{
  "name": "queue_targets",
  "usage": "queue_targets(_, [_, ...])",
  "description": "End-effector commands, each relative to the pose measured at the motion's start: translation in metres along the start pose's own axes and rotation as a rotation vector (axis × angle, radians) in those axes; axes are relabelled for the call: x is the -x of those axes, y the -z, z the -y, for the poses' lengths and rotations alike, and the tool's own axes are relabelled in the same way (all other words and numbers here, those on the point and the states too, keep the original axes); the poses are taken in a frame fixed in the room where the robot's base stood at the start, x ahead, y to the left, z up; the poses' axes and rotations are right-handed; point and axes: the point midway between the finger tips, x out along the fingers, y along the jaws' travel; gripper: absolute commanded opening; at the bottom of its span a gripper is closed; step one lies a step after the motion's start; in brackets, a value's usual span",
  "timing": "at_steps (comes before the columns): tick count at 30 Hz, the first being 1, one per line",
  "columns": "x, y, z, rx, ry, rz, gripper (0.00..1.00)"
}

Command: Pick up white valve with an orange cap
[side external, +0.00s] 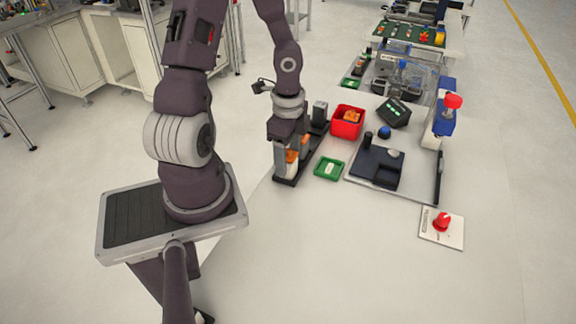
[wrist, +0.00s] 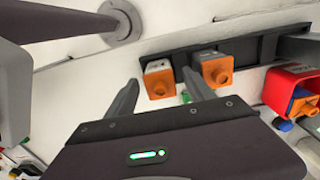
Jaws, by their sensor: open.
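Two white valves with orange caps stand upright in a black rack (side external: 287,181). In the wrist view, the left valve (wrist: 158,82) appears between the fingertips of my gripper (wrist: 160,78). The other valve (wrist: 213,69) is just right of the right fingertip. My gripper is open, and I cannot tell whether a finger touches a valve. In the side view, my gripper (side external: 289,155) is low over the rack, with its fingers pointing down and partly hiding the valves (side external: 292,163).
A red bin (side external: 348,122) with orange parts stands right of the rack. A small green tray (side external: 329,168) lies right of the rack's near end. A dark fixture (side external: 380,167) lies farther right. The white table front is clear except for a plate with a red knob (side external: 441,224).

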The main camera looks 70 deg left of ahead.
Motion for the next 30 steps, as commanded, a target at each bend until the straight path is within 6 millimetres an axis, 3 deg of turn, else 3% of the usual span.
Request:
queue_targets(3, [-0.0133, 0.0002, 0.0001, -0.003, 0.0, 0.001, 0.62])
queue_targets(10, [-0.0153, -0.0003, 0.0006, 0.002, 0.002, 0.001, 0.62])
queue_targets(18, [-0.015, -0.0004, 0.0007, 0.002, 0.002, 0.001, 0.09])
queue_targets(20, [-0.015, -0.0004, 0.0007, 0.002, 0.002, 0.001, 0.0])
queue_targets(30, [-0.0088, -0.0005, 0.0018, 0.004, 0.006, 0.0, 0.0])
